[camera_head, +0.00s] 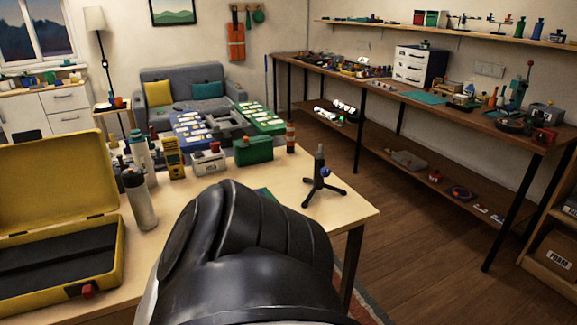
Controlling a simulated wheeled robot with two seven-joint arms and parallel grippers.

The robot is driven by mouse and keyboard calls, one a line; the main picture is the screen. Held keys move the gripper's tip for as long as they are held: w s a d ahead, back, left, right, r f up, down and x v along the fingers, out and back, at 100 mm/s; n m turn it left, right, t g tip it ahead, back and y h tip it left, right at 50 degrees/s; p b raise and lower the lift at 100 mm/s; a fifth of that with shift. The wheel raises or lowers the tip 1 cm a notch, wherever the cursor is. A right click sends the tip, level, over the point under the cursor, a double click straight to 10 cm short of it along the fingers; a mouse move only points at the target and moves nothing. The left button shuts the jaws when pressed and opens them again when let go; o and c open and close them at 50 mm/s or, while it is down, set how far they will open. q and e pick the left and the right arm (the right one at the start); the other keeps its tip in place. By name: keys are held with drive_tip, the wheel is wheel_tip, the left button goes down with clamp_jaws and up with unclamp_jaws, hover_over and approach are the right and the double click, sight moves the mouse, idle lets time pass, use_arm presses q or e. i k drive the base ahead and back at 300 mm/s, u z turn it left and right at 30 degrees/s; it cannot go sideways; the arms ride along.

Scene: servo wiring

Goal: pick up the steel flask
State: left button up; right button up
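The steel flask (143,205) is a grey metal cylinder with a darker top. It stands upright on the light wooden table (285,190), just right of the open yellow case. A pale bottle (141,152) with a dark cap stands behind it. Neither of my grippers shows in the head view. A large black rounded part of my own arm fills the bottom middle and hides the near part of the table to the right of the flask.
The open yellow case (108,232) borders the flask on the left. A yellow meter (174,158), a green box (253,150) and a small black tripod (320,182) stand on the table. Bare tabletop shows around the tripod. A long workbench (395,90) runs along the right wall.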

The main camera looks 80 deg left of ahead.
sight(137, 191)
drive_tip(key=i, duration=0.3)
drive_tip(key=u, duration=1.35)
